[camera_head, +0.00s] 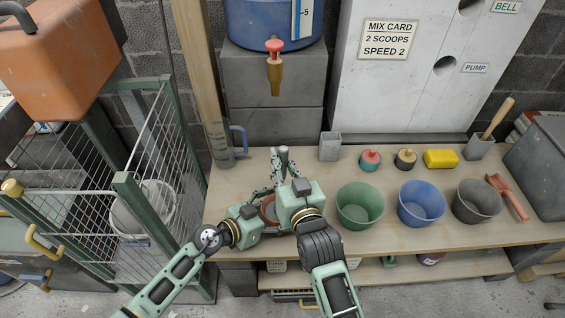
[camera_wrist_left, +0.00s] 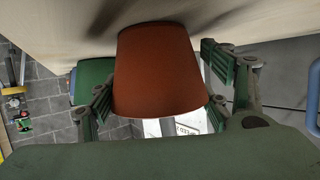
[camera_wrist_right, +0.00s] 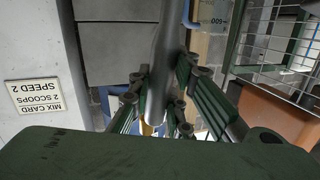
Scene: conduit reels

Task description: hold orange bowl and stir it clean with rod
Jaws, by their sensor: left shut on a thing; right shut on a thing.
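The orange bowl (camera_head: 268,209) stands on the bench, mostly hidden by my arms in the head view. In the left wrist view my left gripper (camera_wrist_left: 157,88) has a finger on each side of the orange bowl (camera_wrist_left: 157,65) and is shut on it. My right gripper (camera_head: 279,175) is just above and beside the bowl. It is shut on a grey metal rod (camera_head: 284,154), which also shows between its fingers in the right wrist view (camera_wrist_right: 166,60). The rod's lower end is hidden in the head view, so I cannot tell whether it is inside the bowl.
Green (camera_head: 360,206), blue (camera_head: 421,204) and dark grey (camera_head: 477,202) buckets stand to the right on the bench (camera_head: 325,180). Behind them are a grey cup (camera_head: 330,147), small knobbed pots and a yellow block (camera_head: 441,158). A wire cage (camera_head: 150,150) stands at left. A blue tank with a tap (camera_head: 274,70) rises behind.

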